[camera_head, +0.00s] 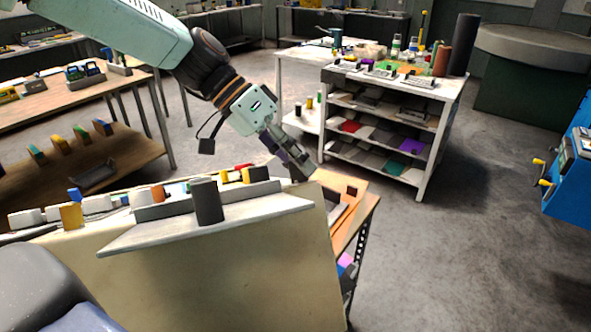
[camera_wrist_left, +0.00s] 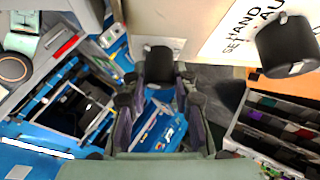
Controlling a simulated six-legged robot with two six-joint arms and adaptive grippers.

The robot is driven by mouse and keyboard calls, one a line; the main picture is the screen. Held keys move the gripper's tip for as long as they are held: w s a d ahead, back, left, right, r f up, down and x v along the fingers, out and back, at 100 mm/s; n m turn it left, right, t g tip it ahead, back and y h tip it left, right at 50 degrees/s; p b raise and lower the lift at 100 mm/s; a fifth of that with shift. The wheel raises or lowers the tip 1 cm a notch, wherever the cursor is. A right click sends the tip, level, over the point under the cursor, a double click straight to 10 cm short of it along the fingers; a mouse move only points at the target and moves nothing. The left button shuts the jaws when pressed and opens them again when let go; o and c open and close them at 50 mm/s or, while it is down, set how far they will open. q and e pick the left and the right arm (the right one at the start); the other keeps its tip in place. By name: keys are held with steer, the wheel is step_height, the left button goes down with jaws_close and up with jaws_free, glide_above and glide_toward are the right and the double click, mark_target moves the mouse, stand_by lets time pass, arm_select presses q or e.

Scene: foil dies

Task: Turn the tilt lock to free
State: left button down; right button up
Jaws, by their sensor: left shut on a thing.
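In the left wrist view my left gripper (camera_wrist_left: 158,103) is shut on a dark knob (camera_wrist_left: 160,62), which I take to be the tilt lock. The fingers stand on either side of it, and its marking and setting cannot be read. In the head view my left gripper (camera_head: 303,172) reaches down to the right end of a pale cabinet (camera_head: 230,270), with its fingertips and the knob partly hidden there. My right gripper is in neither view.
A second black knob (camera_wrist_left: 287,48) stands beside lettering on a white panel in the left wrist view. A shelf unit (camera_head: 385,125) stands behind, with open floor (camera_head: 465,250) to the right.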

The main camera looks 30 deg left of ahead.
arm_select(q)
steer(key=shift+s+f+m+h+b, duration=0.1)
steer(key=shift+f+m+h+b, duration=0.1)
steer(key=shift+m+h+b, duration=0.4)
steer(key=shift+m+g, duration=0.3)
steer(key=c, duration=1.1)
jaws_free()
steer(key=shift+r, duration=0.15)
steer(key=shift+o, duration=0.2)
steer(key=shift+r, duration=0.1)
steer(key=shift+a+r, duration=0.25)
steer(key=w+v, duration=0.1)
steer(key=v, duration=1)
steer(key=shift+s, duration=0.45)
steer(key=shift+s, duration=0.1)
